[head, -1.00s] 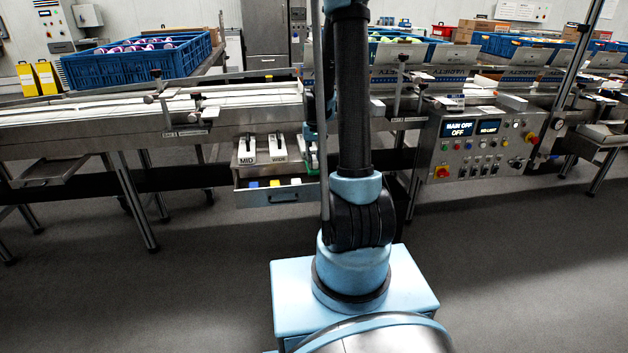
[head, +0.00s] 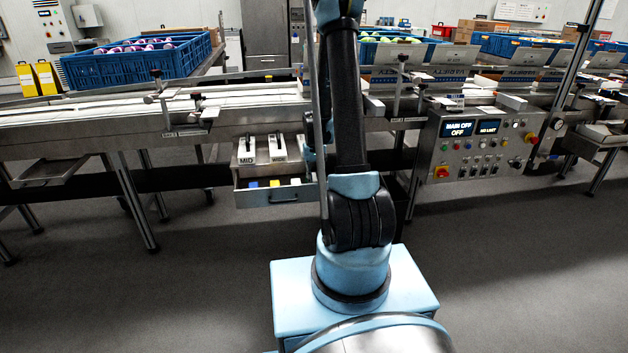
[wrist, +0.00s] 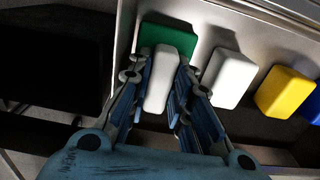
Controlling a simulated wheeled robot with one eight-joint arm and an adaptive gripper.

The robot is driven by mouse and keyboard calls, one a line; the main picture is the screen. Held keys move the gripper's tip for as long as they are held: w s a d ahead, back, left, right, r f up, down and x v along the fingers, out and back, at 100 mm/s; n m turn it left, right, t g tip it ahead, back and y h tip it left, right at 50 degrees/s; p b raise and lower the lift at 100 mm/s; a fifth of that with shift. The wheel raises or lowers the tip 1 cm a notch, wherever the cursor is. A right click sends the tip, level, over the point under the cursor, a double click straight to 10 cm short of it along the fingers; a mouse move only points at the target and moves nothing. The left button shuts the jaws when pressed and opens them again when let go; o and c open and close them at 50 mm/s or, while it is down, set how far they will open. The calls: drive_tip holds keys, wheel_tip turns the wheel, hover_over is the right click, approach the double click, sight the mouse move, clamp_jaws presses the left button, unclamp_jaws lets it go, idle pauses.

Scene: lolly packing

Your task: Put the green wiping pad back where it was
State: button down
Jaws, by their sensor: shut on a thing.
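The green wiping pad (wrist: 157,37) shows at the top of the wrist view, at the end of the drawer's row. A white, grip-like block (wrist: 162,78) stands out from it towards the camera; it appears to be part of the pad. My gripper (wrist: 163,72) has a finger on each side of this white block and is shut on it. The pad is inside the open drawer (wrist: 126,40), close to its end wall. I cannot tell whether it rests on the floor. In the head view my arm hides the gripper and pad.
Beside the pad lie a white block (wrist: 229,78), a yellow block (wrist: 284,92) and a blue block (wrist: 313,106). The drawer also shows in the head view (head: 245,199), below the MID (head: 246,152) and WIDE (head: 277,148) pieces. A control panel (head: 485,142) stands at right.

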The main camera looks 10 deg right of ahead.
sight(314, 177)
drive_tip(key=c, duration=1.7)
unclamp_jaws()
wheel_tip(314, 177, up, 12)
drive_tip(key=s+r, duration=0.7)
drive_tip(key=s, duration=0.2)
drive_tip(key=s+f, duration=0.1)
drive_tip(key=s, duration=0.7)
drive_tip(key=s+f+t, duration=0.1)
drive_tip(key=s, duration=0.8)
drive_tip(key=s+t, duration=0.1)
drive_tip(key=s, duration=0.7)
drive_tip(key=shift+s+f, duration=0.3)
drive_tip(key=shift+f, duration=0.1)
